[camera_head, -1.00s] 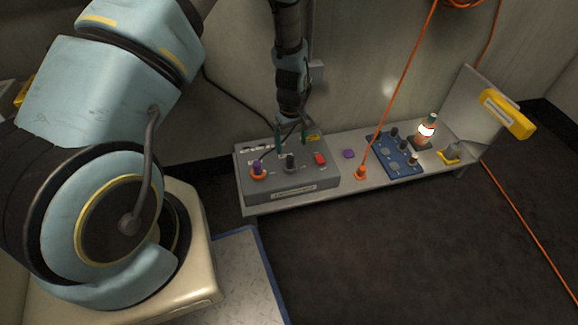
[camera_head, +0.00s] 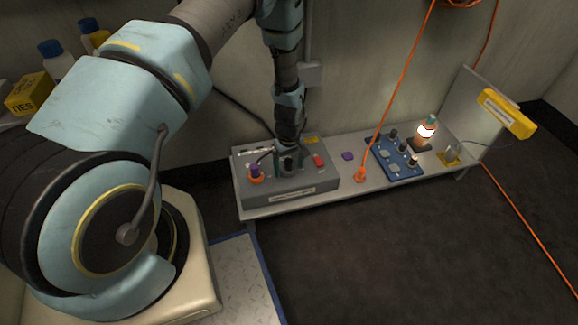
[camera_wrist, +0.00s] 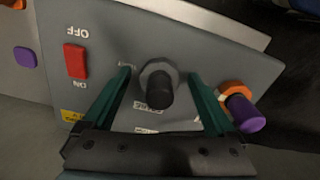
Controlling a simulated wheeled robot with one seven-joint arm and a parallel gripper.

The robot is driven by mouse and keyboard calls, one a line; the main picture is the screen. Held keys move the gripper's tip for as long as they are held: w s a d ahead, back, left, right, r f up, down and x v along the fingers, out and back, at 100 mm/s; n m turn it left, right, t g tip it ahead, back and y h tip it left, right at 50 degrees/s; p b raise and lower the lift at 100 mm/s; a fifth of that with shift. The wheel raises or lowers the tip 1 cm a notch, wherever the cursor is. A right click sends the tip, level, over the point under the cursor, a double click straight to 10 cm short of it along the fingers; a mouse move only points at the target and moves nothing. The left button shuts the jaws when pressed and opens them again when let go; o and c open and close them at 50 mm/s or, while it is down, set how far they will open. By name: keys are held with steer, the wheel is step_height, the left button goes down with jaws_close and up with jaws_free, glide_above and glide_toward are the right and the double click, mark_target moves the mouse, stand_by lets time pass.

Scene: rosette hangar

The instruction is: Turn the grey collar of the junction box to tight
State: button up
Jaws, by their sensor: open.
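The junction box (camera_head: 270,191) is a grey box at the left end of the low bench. Its grey collar (camera_wrist: 157,72) sits around a dark plug in the middle of the top face in the wrist view. My gripper (camera_wrist: 163,85) is open, its two green fingers on either side of the collar and plug, with gaps visible. In the head view my gripper (camera_head: 290,158) is down at the box top and partly hides the collar. Small printed labels lie by the collar, too small to read.
An orange collar (camera_wrist: 232,88) with a purple plug (camera_wrist: 243,113) stands close beside one finger. A red OFF/ON switch (camera_wrist: 75,61) is on the other side. On the bench are an orange cable plug (camera_head: 360,174), a blue panel (camera_head: 394,158) and a lit lamp (camera_head: 426,132).

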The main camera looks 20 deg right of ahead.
steer(key=c, duration=1.4)
steer(key=shift+o, duration=0.2)
steer(key=shift+m, duration=0.3)
steer(key=m+p, duration=0.1)
steer(key=m, duration=0.2)
steer(key=shift+r+m, duration=0.1)
steer(key=shift+m, duration=0.3)
steer(key=m+p, duration=0.1)
steer(key=m, duration=0.3)
steer(key=shift+w+a+m, duration=0.1)
steer(key=shift+a+m, duration=0.05)
steer(key=shift+m, duration=0.15)
steer(key=m+p, duration=0.1)
steer(key=m, duration=0.7)
steer(key=shift+w+m+p, duration=0.1)
steer(key=shift+m+p, duration=0.2)
steer(key=shift+p, duration=0.1)
steer(key=shift+m, duration=0.3)
